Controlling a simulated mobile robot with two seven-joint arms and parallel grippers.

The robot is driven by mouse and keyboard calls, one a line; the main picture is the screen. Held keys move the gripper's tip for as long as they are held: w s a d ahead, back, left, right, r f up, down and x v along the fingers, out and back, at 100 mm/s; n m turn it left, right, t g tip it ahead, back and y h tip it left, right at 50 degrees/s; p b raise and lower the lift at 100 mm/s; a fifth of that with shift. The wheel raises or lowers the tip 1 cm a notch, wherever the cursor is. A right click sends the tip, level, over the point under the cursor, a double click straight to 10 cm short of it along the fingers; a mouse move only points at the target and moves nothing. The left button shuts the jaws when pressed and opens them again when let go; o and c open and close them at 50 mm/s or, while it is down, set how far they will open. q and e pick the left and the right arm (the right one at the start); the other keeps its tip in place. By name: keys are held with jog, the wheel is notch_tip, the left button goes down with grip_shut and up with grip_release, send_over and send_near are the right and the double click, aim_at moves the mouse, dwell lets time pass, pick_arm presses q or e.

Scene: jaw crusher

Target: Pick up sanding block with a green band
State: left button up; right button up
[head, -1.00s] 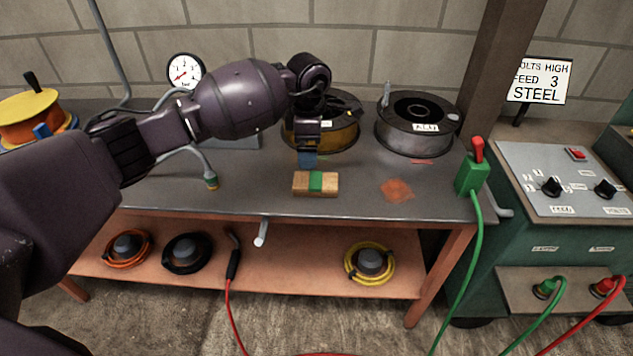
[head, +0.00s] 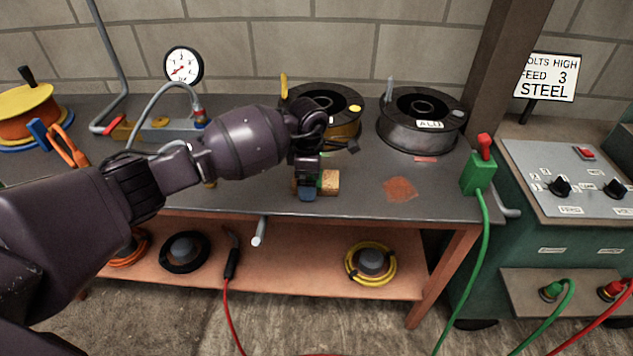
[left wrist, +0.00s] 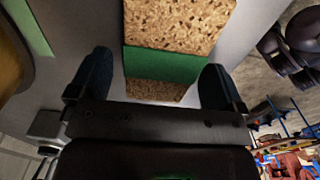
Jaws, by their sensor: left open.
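The sanding block (head: 329,182) is a small cork-brown block with a green band around its middle. It lies on the grey workbench top (head: 250,195) near the front edge. My left gripper (head: 307,192) is down at the block and hides its left part in the head view. In the left wrist view the block's green band (left wrist: 160,66) shows between the two open dark fingers of the left gripper (left wrist: 155,88). Gaps show beside the band, so the fingers do not appear to press on it. My right gripper is not in view.
A green clamp (head: 478,175) sits at the bench's right corner. A gauge (head: 183,66) stands at the back left.

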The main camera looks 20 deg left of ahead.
pick_arm(q)
jog(key=shift+f, duration=0.1)
jog(key=c, duration=1)
jog(key=shift+r+p, duration=1.45)
jog(key=shift+r, duration=8.55)
